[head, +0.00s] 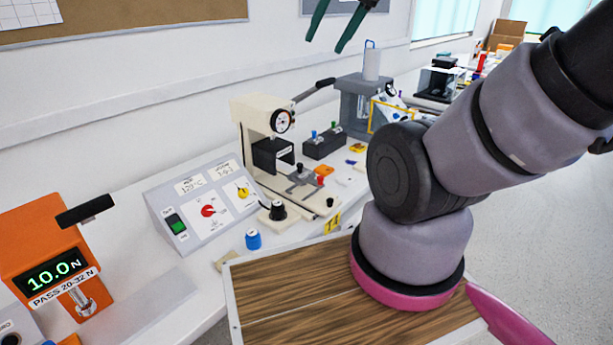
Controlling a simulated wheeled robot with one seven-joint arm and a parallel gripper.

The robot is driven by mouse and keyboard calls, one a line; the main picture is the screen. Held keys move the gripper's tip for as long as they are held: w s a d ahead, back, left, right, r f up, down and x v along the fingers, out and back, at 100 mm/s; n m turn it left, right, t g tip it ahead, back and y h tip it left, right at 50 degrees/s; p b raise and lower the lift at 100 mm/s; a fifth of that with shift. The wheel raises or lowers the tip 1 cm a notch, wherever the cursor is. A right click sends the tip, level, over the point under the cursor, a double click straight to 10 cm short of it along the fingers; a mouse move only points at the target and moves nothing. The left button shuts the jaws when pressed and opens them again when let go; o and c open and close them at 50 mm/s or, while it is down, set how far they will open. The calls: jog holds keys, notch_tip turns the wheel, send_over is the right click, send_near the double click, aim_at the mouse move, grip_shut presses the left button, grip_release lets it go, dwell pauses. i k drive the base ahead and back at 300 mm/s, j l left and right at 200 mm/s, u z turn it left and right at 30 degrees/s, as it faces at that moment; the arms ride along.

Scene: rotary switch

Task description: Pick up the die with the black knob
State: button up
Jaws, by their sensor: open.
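My gripper (325,45) hangs at the top edge of the head view. Its two dark green fingers are apart, with nothing between them. It appears high above the bench, far from the small parts. A black knob (278,210) stands upright on the bench beside the front of the cream press (256,118). What is under this knob is too small to make out. A grey part with a small dark knob (298,170) sits on the press's base, next to an orange-knobbed part (323,170). I cannot tell for certain which is the die with the black knob.
A grey control box (205,205) and an orange force gauge (45,255) stand left. A blue cap (253,240) lies in front. A black block (324,143) with coloured knobs stands behind. My arm covers the right side.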

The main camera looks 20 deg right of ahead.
aim_at(301, 174)
jog(key=k+l+z, duration=0.45)
jog(key=l, duration=0.2)
jog(key=k+l+z, duration=0.1)
jog(key=l+z, duration=0.15)
